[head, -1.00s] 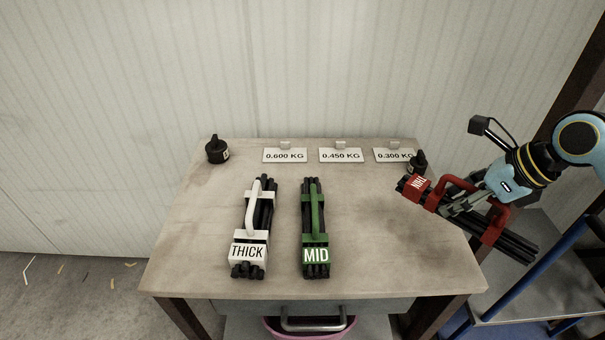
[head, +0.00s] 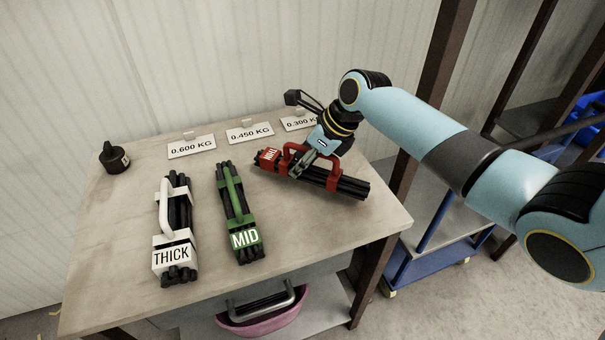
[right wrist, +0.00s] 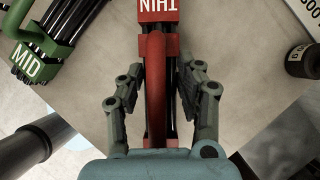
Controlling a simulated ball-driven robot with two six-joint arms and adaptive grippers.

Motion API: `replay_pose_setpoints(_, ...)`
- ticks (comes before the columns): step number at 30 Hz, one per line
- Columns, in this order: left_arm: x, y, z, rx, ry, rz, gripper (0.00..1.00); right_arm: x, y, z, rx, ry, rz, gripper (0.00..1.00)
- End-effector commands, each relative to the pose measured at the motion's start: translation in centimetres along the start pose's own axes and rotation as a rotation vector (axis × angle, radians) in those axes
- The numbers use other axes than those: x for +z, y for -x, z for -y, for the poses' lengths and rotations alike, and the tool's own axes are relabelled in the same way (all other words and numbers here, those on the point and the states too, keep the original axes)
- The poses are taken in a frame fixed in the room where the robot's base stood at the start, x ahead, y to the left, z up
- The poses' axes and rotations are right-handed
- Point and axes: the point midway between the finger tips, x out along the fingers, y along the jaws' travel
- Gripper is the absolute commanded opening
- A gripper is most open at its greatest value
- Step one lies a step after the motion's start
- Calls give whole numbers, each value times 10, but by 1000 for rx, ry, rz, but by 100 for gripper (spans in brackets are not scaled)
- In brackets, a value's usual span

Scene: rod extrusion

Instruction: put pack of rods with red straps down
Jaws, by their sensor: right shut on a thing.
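The pack of rods with red straps (head: 338,180) has black rods, a red handle and a red label reading THIN. It is over the right part of the table (head: 120,215), lying crosswise; I cannot tell whether it touches the top. My right gripper (head: 303,170) is shut on its red handle. In the right wrist view the red handle (right wrist: 156,75) runs between the fingers of my right gripper (right wrist: 158,95). My left gripper is not in view.
A white-strapped pack marked THICK (head: 178,255) and a green-strapped pack marked MID (head: 233,200) lie to the left. A blue cart (head: 425,255) stands right of the table.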

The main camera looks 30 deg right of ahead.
Motion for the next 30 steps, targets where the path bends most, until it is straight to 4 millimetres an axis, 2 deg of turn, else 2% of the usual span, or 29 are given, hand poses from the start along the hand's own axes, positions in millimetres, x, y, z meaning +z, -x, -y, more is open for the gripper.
replay_pose_setpoints(3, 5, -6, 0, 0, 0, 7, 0, -12, -19, 0, 3, -3, -2, 0)
replay_pose_setpoints(6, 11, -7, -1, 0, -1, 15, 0, -16, -27, 0, 1, -2, -1, 0)
replay_pose_setpoints(17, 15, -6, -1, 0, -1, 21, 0, -18, -29, 0, 1, -2, -1, 0)
replay_pose_setpoints(18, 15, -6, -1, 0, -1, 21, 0, -18, -29, 0, 1, -2, -2, 40)
replay_pose_setpoints(22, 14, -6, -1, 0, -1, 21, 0, -18, -29, 0, 1, -2, -2, 57)
replay_pose_setpoints(30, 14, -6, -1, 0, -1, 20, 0, -18, -28, 0, 1, -2, -2, 59)
